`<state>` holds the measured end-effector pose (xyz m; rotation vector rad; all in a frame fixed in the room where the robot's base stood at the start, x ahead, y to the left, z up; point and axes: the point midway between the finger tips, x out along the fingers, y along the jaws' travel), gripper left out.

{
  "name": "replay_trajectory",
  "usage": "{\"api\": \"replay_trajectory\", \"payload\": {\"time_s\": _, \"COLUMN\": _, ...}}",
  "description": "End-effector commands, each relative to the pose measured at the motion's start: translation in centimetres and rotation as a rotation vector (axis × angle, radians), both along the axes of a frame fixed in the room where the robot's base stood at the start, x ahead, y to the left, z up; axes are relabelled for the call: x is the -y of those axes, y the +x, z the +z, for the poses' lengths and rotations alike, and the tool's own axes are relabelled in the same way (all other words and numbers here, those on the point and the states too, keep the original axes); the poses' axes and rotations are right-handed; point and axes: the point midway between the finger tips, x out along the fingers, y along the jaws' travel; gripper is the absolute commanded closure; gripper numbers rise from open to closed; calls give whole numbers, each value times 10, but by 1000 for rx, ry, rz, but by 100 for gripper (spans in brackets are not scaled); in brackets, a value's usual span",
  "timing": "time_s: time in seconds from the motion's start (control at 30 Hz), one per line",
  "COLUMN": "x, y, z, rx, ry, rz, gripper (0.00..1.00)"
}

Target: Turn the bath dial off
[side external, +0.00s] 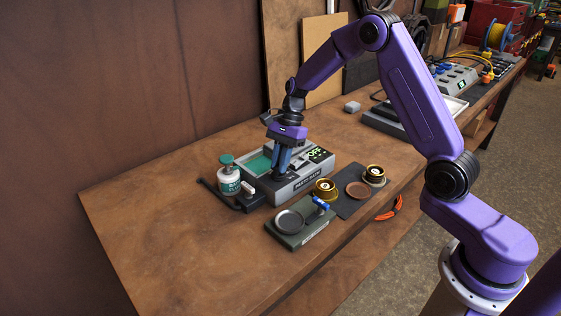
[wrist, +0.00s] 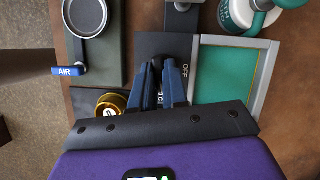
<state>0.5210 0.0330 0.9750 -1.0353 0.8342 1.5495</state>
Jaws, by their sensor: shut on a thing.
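The grey bath unit (side external: 297,187) stands on the wooden bench, with a green basin (side external: 258,164) and a lit display (side external: 316,153) that seems to read OFF. My gripper (side external: 277,175) points down onto its front control face. In the wrist view the blue fingers (wrist: 158,72) are closed together on the bath dial, which they almost fully hide. A printed OFF label (wrist: 186,72) sits just right of the fingers. The dial's exact angle cannot be told.
A green-capped bottle (side external: 229,176) stands left of the bath. In front are a green air block with a round dish (side external: 289,221) and a blue AIR lever (side external: 321,203), plus brass parts (side external: 325,188) on a dark mat (side external: 350,204). The bench's left side is clear.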

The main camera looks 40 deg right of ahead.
Motion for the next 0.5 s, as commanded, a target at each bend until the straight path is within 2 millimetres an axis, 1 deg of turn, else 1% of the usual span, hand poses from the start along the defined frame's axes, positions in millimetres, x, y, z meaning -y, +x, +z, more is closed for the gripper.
{"api": "replay_trajectory", "payload": {"time_s": 0.03, "x": 0, "y": 0, "z": -3, "rx": -2, "ry": -3, "rz": 41, "gripper": 100}}
{"api": "replay_trajectory", "payload": {"time_s": 0.5, "x": -1, "y": 2, "z": -3, "rx": -4, "ry": -3, "rz": 487, "gripper": 100}}
